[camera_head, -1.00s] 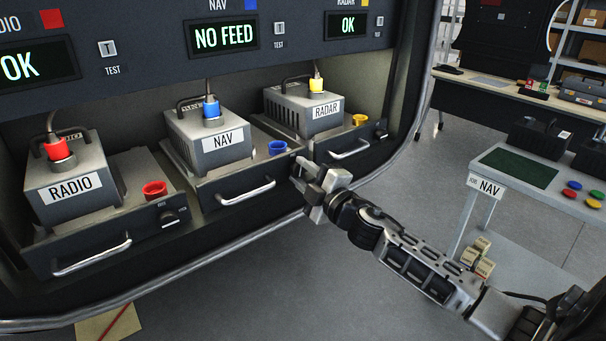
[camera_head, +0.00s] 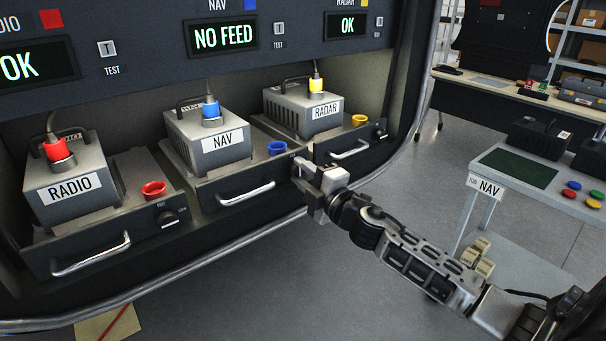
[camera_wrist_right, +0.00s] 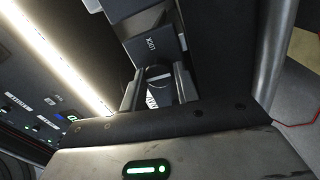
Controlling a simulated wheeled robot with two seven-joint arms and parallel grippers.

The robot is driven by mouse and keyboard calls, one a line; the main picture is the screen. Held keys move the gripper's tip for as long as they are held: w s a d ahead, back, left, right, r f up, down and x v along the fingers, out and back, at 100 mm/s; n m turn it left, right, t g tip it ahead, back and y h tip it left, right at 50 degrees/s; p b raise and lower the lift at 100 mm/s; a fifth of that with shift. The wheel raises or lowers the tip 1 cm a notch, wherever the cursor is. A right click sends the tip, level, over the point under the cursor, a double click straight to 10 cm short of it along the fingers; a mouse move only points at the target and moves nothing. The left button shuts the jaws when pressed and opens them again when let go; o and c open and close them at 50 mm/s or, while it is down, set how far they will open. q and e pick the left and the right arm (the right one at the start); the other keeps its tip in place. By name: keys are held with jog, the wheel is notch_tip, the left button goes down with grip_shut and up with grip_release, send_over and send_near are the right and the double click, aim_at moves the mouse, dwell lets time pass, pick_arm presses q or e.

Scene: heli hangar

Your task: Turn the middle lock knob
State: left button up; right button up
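The NAV tray (camera_head: 225,198) is the middle of three trays in the rack, with a silver handle. Its lock knob is hidden behind my right gripper (camera_head: 304,184) in the head view. In the right wrist view, a dark round knob (camera_wrist_right: 158,72) lies between the two fingers of my right gripper (camera_wrist_right: 158,92), below a small lettered plate. The fingers stand on either side of it and look parted; firm contact cannot be made out. My left gripper is not in view.
The NAV box (camera_head: 208,140) with a blue plug stands on the middle tray, under a NO FEED display (camera_head: 224,36). The RADIO tray's knob (camera_head: 168,218) and the RADAR tray's handle (camera_head: 350,150) are nearby.

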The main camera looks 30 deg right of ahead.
jog(key=o, duration=0.3)
jog(key=shift+o, duration=0.2)
jog(key=s+d+f+b, duration=0.1)
jog(key=s+b, duration=0.1)
jog(key=s, duration=1.4)
jog(key=shift+f, duration=0.2)
jog(key=shift+w+d, duration=0.1)
jog(key=s+a+f+m+g+h, duration=0.1)
jog(key=s+a+f+m+g, duration=0.15)
jog(key=a+f+m, duration=0.4)
jog(key=s+a+f+m+g, duration=0.2)
jog(key=a+f+m+g, duration=0.15)
jog(key=f, duration=0.65)
jog(key=s+a+f+m+g+y, duration=0.1)
jog(key=s+a+f+m, duration=0.1)
jog(key=a, duration=0.3)
jog(key=s+a+f+m+g+y, duration=0.1)
jog(key=s+a+f+m, duration=0.2)
jog(key=a, duration=0.3)
jog(key=shift+s+a+f+y, duration=0.3)
jog(key=shift+f, duration=0.35)
